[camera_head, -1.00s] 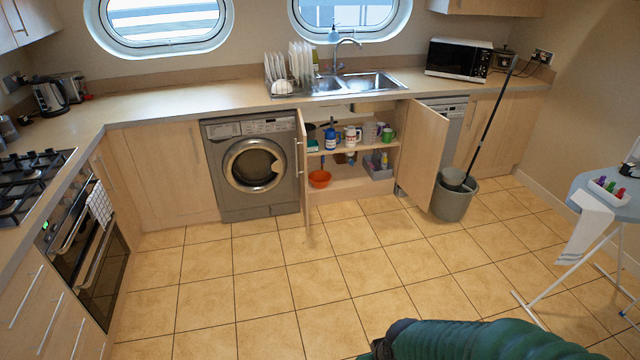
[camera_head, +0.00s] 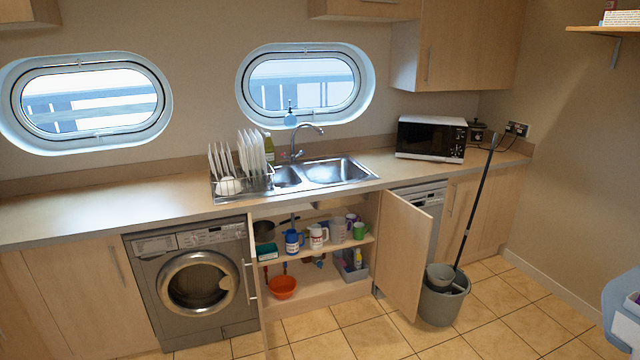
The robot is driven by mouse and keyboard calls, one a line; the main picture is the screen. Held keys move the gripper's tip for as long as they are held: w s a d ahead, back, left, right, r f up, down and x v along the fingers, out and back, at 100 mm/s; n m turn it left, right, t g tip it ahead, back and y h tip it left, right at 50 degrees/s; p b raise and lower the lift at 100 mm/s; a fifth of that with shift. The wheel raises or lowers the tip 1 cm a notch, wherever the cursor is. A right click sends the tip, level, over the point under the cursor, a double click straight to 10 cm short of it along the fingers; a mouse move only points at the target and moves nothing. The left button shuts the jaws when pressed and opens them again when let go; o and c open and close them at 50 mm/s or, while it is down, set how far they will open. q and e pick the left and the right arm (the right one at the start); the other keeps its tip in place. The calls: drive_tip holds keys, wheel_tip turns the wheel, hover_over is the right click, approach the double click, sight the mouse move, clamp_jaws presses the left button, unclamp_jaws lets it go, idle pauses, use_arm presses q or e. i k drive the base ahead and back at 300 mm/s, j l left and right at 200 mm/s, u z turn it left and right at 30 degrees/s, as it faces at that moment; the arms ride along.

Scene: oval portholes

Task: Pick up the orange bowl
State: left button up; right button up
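The orange bowl (camera_head: 283,288) sits on the lower floor of the open cupboard under the sink, toward its left side. It is upright and looks empty. A small dark item hangs or stands just above it. Neither of my grippers shows in the head view now.
The left cupboard door (camera_head: 253,290) stands open close beside the bowl; the right door (camera_head: 402,255) is open wide. Mugs and a pot fill the shelf (camera_head: 325,247) above. A grey caddy (camera_head: 350,265) stands right of the bowl. A mop bucket (camera_head: 442,300) is further right. Tiled floor (camera_head: 330,340) in front is clear.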

sight(283, 287)
drive_tip(key=i+u, duration=0.2)
drive_tip(key=i, duration=0.25)
drive_tip(key=i+l+u, duration=0.15)
drive_tip(key=i, duration=0.3)
drive_tip(key=i+l+u, duration=0.2)
drive_tip(key=i, duration=0.3)
drive_tip(key=i+l+u, duration=0.2)
drive_tip(key=i, duration=0.2)
drive_tip(key=i+l+u, duration=0.45)
drive_tip(key=i, duration=0.25)
drive_tip(key=i+l+u, duration=0.45)
drive_tip(key=i, duration=0.2)
